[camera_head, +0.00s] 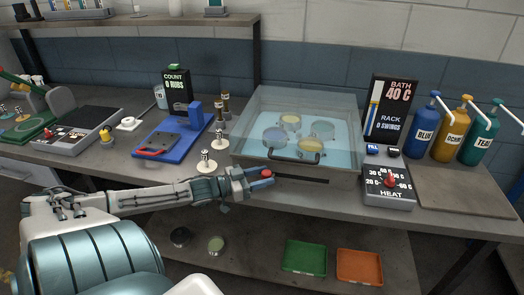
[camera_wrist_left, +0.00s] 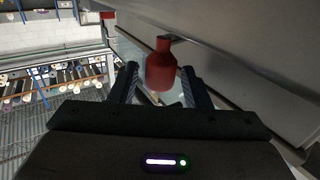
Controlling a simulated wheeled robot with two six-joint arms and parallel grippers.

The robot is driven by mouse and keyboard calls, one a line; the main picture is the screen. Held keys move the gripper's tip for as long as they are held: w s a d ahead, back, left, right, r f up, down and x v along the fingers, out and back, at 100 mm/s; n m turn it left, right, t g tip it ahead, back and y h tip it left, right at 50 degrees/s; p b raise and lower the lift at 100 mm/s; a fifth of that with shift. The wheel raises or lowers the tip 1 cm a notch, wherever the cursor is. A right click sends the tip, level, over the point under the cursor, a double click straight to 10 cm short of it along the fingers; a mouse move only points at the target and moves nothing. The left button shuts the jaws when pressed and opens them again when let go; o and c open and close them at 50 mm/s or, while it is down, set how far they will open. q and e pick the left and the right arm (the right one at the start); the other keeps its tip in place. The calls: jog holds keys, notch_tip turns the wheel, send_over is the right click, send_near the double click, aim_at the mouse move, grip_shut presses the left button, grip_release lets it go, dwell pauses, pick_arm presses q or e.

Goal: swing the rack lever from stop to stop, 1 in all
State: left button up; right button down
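The rack lever's red knob (camera_head: 267,173) sticks out at the front of the clear dye bath (camera_head: 335,172), near the left of its front slot. My left gripper (camera_head: 260,181) reaches it from the left. In the left wrist view the red knob (camera_wrist_left: 161,66) stands between the two fingers of my left gripper (camera_wrist_left: 158,82), with a gap visible at the left finger. The fingers look open around it. The bath holds several round baskets (camera_head: 290,122) in blue liquid. The display (camera_head: 389,108) reads "BATH 40 C" and "RACK 0 SWINGS". My right gripper is not in view.
The heat dial box (camera_head: 390,186) stands right of the bath. Blue, yellow and teal bottles (camera_head: 455,132) stand behind a bare board (camera_head: 463,190). A blue rubbing device (camera_head: 178,140) and small metal weights (camera_head: 206,163) lie left. Green (camera_head: 304,257) and orange (camera_head: 359,267) trays sit below.

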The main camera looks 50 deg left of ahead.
pick_arm(q)
jog(key=shift+o, duration=0.2)
jog(key=shift+s+r+p, duration=0.1)
jog(key=shift+s+p, duration=0.15)
jog(key=shift+p, duration=0.1)
jog(key=p+v, duration=0.5)
jog(key=v, duration=0.5)
jog(key=shift+a, duration=0.2)
jog(key=shift+s, duration=0.15)
jog(key=shift+c, duration=0.2)
